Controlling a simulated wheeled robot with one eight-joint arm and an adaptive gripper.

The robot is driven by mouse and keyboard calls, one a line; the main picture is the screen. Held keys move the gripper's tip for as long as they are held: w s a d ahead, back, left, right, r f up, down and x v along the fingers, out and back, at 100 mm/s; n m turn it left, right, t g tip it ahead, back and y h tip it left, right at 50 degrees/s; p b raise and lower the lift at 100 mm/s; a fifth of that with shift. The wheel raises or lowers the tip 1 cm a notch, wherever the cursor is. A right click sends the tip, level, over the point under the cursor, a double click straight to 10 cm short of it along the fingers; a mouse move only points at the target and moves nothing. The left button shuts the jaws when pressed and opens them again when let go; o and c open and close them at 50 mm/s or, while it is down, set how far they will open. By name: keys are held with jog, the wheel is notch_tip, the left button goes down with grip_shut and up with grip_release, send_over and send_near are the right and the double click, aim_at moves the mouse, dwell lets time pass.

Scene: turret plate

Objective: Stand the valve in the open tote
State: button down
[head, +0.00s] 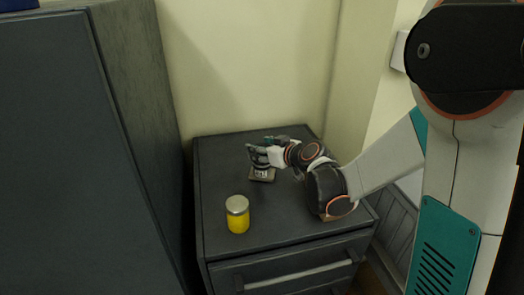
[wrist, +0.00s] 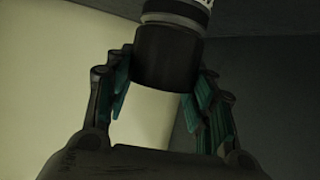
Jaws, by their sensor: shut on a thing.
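My gripper (head: 256,153) is at the end of my arm, above the top of a low dark cabinet. In the wrist view its teal-padded fingers (wrist: 164,78) are on both sides of a dark cylinder with a pale marked band, which I take to be the valve (wrist: 168,52). The gripper is shut on it. In the head view a small grey-tan squarish thing (head: 262,177) is just below the gripper, with a pale marked patch over it. I cannot tell whether it is the tote, or whether the held thing touches it.
A jar with yellow contents and a pale lid (head: 238,214) stands near the front of the cabinet top (head: 290,220). A tall dark cabinet (head: 75,150) rises on the left. A pale wall (head: 250,70) is behind. The cabinet top's right part is partly under my arm.

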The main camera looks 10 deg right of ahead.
jog(key=shift+s+f, duration=0.1)
jog(key=shift+f, duration=0.05)
jog(key=shift+f, duration=0.15)
jog(key=c, duration=0.7)
grip_release()
